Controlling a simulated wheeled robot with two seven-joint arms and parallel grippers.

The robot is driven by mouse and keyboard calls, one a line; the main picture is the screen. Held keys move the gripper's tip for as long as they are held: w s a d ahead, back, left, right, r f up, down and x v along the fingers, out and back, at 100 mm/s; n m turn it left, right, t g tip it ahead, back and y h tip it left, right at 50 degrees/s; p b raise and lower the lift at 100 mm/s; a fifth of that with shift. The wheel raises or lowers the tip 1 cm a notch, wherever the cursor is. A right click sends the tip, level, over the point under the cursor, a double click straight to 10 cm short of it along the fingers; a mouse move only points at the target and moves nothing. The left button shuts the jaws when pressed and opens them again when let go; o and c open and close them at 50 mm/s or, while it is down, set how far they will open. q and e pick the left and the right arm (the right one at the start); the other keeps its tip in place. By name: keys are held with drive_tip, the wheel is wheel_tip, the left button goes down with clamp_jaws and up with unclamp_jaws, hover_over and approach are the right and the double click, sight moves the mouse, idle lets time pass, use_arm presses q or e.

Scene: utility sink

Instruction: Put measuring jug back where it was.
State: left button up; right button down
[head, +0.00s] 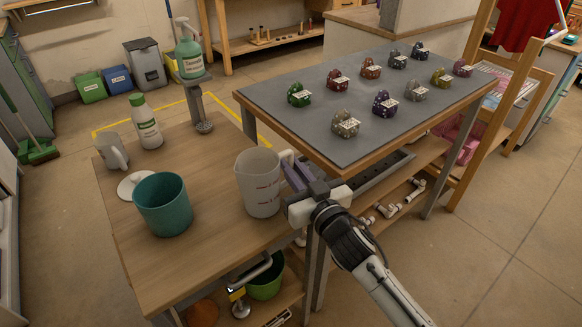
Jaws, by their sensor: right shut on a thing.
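The measuring jug (258,182) is a translucent whitish jug with red markings, upright at the right edge of the wooden table (190,268). Its handle is on the right side. My right gripper (291,176) comes in from the lower right and is shut on the jug at its handle; the fingers partly hide the handle. I cannot tell whether the jug's base touches the tabletop or is slightly above it. My left gripper is not in view.
A teal pot (163,204), a white lid (131,185), a grey mug (112,152) and a white bottle (146,122) stand left of the jug. A grey-topped table (310,122) with several small patterned objects adjoins behind right. The wooden table's front is clear.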

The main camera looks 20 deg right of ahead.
drive_tip(key=shift+f, duration=0.1)
drive_tip(key=c, duration=1.8)
unclamp_jaws()
drive_tip(key=shift+s+r, duration=0.15)
drive_tip(key=shift+r, duration=0.05)
drive_tip(key=s+d, duration=0.2)
drive_tip(key=s, duration=0.9)
drive_tip(key=s+a+f+g, duration=0.1)
drive_tip(key=s+f+g, duration=0.2)
drive_tip(key=s+f, duration=0.3)
drive_tip(key=s+a+f+g, duration=0.1)
drive_tip(key=s+f+g, duration=0.2)
drive_tip(key=s+f, duration=0.3)
drive_tip(key=s+a+f+g, duration=0.1)
drive_tip(key=s+f+g, duration=0.2)
drive_tip(key=s+f, duration=0.4)
wheel_tip(320, 180, down, 6)
drive_tip(key=shift+f, duration=0.2)
